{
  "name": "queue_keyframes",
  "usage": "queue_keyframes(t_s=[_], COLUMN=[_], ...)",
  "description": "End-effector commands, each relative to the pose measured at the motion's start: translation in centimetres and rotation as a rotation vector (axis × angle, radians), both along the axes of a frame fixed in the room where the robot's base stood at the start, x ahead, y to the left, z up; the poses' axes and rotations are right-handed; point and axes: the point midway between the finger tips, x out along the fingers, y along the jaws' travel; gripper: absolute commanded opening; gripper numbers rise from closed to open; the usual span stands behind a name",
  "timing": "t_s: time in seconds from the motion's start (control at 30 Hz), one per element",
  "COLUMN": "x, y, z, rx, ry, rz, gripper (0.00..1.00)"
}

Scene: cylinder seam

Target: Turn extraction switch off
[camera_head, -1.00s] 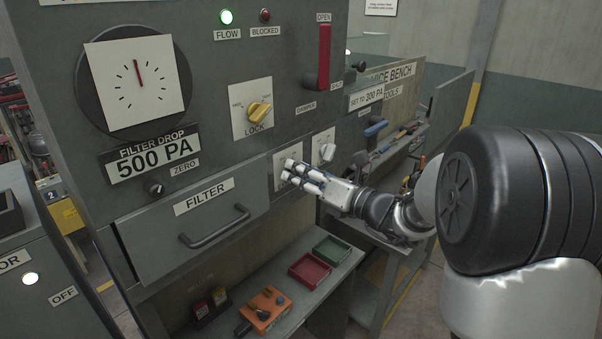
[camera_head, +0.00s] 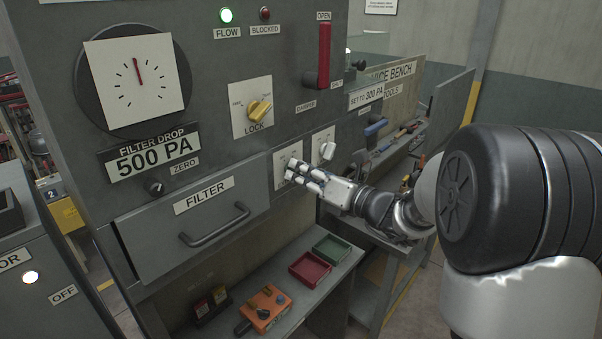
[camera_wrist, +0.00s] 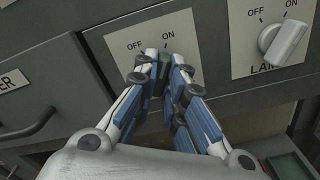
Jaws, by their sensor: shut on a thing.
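The extraction switch is most likely the small knob (camera_wrist: 159,86) on a white plate (camera_wrist: 112,46) marked OFF and ON in the wrist view. Only a dark green part of it shows between my fingers, and its name and pointing direction are hidden. My gripper (camera_wrist: 159,68) is shut on this knob, with a blue-and-white finger on each side. In the head view my gripper (camera_head: 292,169) is at the same plate (camera_head: 281,159), right of the filter drawer.
A similar lamp switch (camera_wrist: 284,42) with a white knob is close on the right. The filter drawer handle (camera_head: 215,227) sticks out to the left. The yellow lock knob (camera_head: 259,110) is above. A red tray (camera_head: 310,269) and a green tray (camera_head: 332,249) lie on the shelf below.

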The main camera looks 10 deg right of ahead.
Motion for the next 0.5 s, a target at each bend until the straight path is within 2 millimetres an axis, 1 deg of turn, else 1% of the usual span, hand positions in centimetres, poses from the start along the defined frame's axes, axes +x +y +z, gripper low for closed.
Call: queue_keyframes(t_s=[0.27,0.5], x=[0.0,0.0], y=[0.0,-0.01], z=[-0.22,-0.47], rx=[-0.06,-0.198], ry=[-0.043,-0.146], rz=[0.0,-0.001], gripper=[0.0,0.0])
